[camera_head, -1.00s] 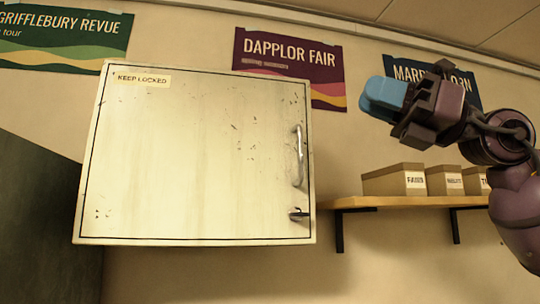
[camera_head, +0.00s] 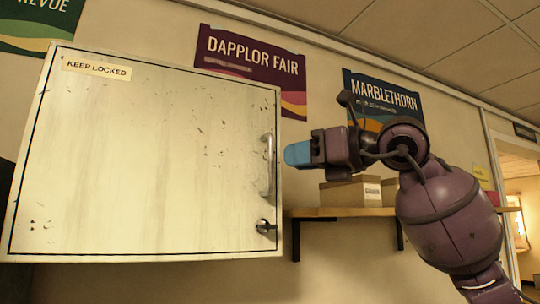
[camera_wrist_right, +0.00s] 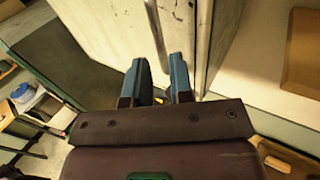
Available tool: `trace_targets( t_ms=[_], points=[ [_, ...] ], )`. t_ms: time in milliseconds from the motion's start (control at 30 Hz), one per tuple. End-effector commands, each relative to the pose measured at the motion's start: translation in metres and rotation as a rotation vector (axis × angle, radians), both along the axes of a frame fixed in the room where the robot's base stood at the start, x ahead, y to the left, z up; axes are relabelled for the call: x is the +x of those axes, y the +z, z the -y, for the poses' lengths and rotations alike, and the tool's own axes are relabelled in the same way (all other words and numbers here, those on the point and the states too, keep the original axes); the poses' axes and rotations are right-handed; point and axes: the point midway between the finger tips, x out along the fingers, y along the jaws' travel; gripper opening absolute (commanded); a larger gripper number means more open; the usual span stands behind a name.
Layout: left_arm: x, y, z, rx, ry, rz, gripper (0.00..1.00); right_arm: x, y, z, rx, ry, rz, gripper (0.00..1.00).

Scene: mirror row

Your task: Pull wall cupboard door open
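The wall cupboard door (camera_head: 150,165) is a pale, scuffed panel with a "KEEP LOCKED" label, and it looks closed. Its vertical metal bar handle (camera_head: 268,165) is near the right edge. My right gripper (camera_head: 298,153) is just right of the handle, its blue fingers pointing left. In the right wrist view my right gripper (camera_wrist_right: 158,60) is open, with a gap between its fingers. The handle (camera_wrist_right: 154,28) runs down toward that gap there; whether its lower end lies between the fingertips I cannot tell. My left gripper is not in view.
A small metal latch (camera_head: 265,227) sits below the handle. A wooden shelf (camera_head: 325,213) with cardboard boxes (camera_head: 352,193) is right of the cupboard, behind my right arm. Posters hang above. A doorway (camera_head: 520,200) is at the far right.

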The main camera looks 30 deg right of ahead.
Motion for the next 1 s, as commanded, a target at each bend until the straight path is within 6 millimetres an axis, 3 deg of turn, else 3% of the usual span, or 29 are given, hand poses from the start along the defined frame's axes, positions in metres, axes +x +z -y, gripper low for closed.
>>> trace_targets(
  t_ms=[333, 800, 933, 1000],
  points=[
    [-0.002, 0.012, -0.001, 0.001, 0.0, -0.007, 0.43, 0.043, 0.002, -0.026, 0.0, 0.002, 0.0, 0.21],
    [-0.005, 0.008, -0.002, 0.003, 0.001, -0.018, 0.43, 0.052, 0.0, -0.031, -0.001, 0.001, 0.001, 0.21],
    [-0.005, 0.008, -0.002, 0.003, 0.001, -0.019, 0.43, 0.052, 0.0, -0.031, -0.001, 0.001, 0.001, 0.01],
    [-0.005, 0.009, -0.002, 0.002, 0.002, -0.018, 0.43, 0.052, 0.0, -0.031, -0.001, 0.001, 0.001, 0.0]
  ],
)
